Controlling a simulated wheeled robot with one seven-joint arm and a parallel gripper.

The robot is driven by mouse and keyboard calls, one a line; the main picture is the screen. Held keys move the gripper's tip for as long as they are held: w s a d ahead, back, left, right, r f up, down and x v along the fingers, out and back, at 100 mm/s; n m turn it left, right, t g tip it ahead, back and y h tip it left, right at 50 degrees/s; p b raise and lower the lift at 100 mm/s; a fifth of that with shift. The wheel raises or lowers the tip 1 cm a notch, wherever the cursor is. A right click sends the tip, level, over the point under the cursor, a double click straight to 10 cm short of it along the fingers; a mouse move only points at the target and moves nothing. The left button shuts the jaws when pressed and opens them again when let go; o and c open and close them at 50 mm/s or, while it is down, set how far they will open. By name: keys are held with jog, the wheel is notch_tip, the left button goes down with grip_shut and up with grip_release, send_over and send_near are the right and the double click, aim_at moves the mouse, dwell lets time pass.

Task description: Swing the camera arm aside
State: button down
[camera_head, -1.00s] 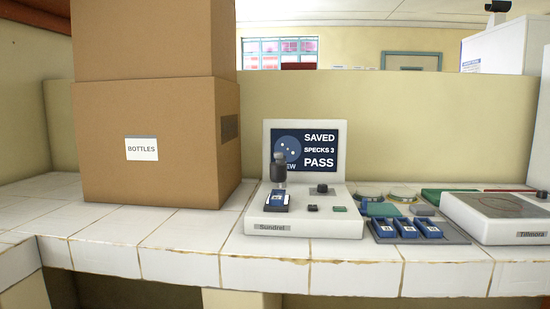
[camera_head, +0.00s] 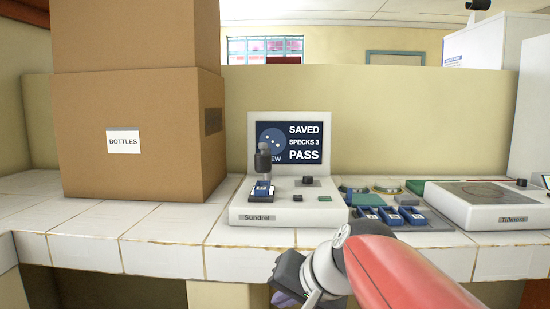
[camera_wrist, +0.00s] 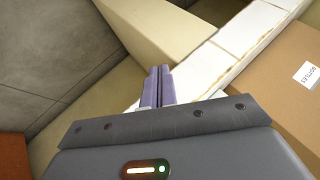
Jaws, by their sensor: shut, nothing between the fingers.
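The Sundrel device (camera_head: 290,215) stands on the tiled counter. Its screen (camera_head: 290,142) reads "SAVED, SPECKS 3, PASS". A dark camera arm (camera_head: 263,163) with a grey top stands upright at the device's left, over a blue slide holder (camera_head: 263,190). My gripper (camera_head: 284,298) is at the bottom of the head view, in front of and below the counter edge, apart from the device; its fingers are mostly cut off there. In the wrist view my gripper (camera_wrist: 157,88) has its two purple fingers together with nothing between them.
Stacked cardboard boxes, the lower labelled "BOTTLES" (camera_head: 140,135), stand left of the device. A tray with several blue holders (camera_head: 440,222) lies to the right, with the Tillmora device (camera_head: 490,203) beyond. Bare tiles (camera_head: 160,228) lie in front of the boxes.

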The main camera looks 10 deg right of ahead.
aim_at(266, 153)
jog(key=w+d+r+m+t+y, duration=0.1)
jog(key=w+r, duration=0.2)
jog(key=w, duration=0.1)
jog(key=w+d+r+m+t+y+b, duration=0.1)
jog(key=w+r, duration=0.1)
jog(key=w, duration=0.2)
jog(key=w+d+r+m+t+y+b, duration=0.1)
jog(key=w+r+m, duration=0.1)
jog(key=w, duration=0.3)
jog(key=shift+w+d+r+t, duration=0.1)
jog(key=shift+d+r+t, duration=0.1)
jog(key=shift+r, duration=0.25)
jog(key=shift+d+r+t, duration=0.1)
jog(key=shift+d+r, duration=0.05)
jog(key=shift+r, duration=0.25)
jog(key=w+d+r+m+t+y+b, duration=0.2)
jog(key=w+d+r+m+t, duration=0.2)
jog(key=w+d+r, duration=0.3)
jog(key=d+r+t, duration=0.1)
jog(key=d+r, duration=0.2)
jog(key=shift+w+d+t+y, duration=0.3)
jog(key=shift+w+d, duration=0.05)
jog(key=shift+w, duration=0.05)
